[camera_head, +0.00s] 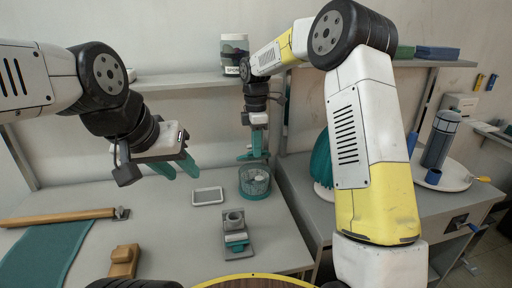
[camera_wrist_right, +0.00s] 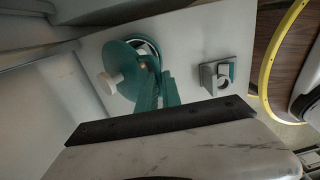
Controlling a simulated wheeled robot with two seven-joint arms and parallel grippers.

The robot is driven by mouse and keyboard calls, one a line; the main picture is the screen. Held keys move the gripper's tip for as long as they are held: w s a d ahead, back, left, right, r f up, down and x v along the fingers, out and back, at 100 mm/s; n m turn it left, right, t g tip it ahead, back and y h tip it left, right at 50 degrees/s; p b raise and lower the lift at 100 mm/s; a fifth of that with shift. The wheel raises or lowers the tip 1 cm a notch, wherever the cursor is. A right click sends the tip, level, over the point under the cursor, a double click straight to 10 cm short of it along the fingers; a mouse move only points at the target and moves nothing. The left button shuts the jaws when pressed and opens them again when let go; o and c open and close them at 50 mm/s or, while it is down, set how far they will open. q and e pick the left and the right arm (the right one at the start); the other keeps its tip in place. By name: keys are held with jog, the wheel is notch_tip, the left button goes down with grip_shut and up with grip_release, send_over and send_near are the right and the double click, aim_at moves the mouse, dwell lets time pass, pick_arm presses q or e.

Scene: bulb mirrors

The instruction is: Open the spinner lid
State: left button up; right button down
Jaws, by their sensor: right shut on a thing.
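The spinner (camera_head: 255,184) is a teal, see-through drum on the table, with pale things inside it. In the right wrist view, its round teal lid (camera_wrist_right: 128,82) with a cream knob (camera_wrist_right: 110,83) lies in front of the fingertips and covers much of the drum. A pale rim (camera_wrist_right: 148,46) shows beyond the lid's edge, so the lid seems tilted or off the rim. My right gripper (camera_head: 253,156) is right above the drum, its teal fingers (camera_wrist_right: 158,92) shut at the lid's edge. My left gripper (camera_head: 177,169) is open and empty, above the table to the left.
A small grey tray (camera_head: 208,196) lies left of the spinner, and a grey fixture with a cup (camera_head: 235,228) stands in front. A wooden roller (camera_head: 60,218), green mat (camera_head: 45,258) and wooden block (camera_head: 124,261) are at left. A shelf (camera_head: 185,79) runs behind.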

jog(key=shift+w+f, duration=0.15)
jog(key=c, duration=1.8)
grip_release()
jog(key=r, duration=0.3)
jog(key=shift+s+r, duration=0.3)
jog(key=shift+r, duration=0.1)
jog(key=s+r, duration=0.1)
jog(key=s, duration=1.4)
jog(key=shift+s+a+r, duration=0.15)
jog(key=shift+s+a, duration=0.05)
jog(key=shift+s, duration=0.05)
jog(key=shift+c, duration=0.5)
